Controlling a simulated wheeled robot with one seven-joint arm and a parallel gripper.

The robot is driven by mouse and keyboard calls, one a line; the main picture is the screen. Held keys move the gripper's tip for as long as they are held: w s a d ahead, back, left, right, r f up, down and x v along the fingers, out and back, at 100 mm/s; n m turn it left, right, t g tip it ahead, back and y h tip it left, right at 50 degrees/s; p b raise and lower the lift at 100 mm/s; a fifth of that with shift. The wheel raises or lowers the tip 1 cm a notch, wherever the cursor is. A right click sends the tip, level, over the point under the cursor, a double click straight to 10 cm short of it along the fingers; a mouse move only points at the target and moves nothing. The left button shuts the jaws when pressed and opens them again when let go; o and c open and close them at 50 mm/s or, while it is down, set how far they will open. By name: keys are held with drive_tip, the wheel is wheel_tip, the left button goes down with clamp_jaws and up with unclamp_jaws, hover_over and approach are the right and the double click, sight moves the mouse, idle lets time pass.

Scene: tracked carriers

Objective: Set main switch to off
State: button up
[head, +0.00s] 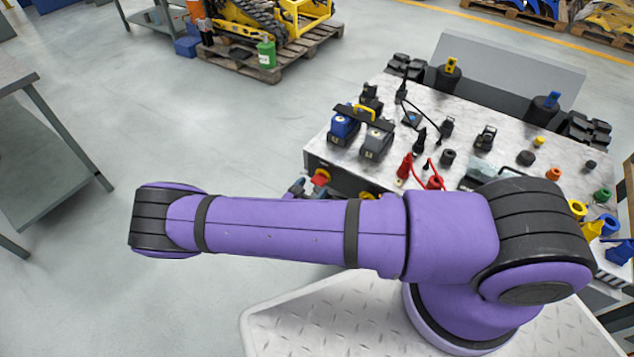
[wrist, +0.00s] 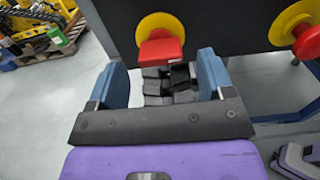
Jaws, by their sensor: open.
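Two red-and-yellow controls are on the dark front panel of the bench. In the wrist view, one red handle on a yellow disc (wrist: 160,48) is ahead of my gripper (wrist: 162,64), between the lines of its two blue fingers. The other, a red knob on a yellow disc (wrist: 291,22), is at the right edge. No label shows which is the main switch, and I cannot read an on or off position. My gripper is open and empty. Contact with the handle cannot be told. In the head view, the red handle (head: 320,178) shows beside the partly hidden gripper (head: 298,187).
The bench top (head: 465,130) carries several batteries, plugs, cables and colored caps. A steel table (head: 50,125) stands at the left, and a pallet with a yellow machine (head: 270,65) at the back. The grey floor between them is clear.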

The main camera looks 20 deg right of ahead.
sight(316, 184)
drive_tip(key=shift+x, duration=1.7)
drive_tip(key=c, duration=0.9)
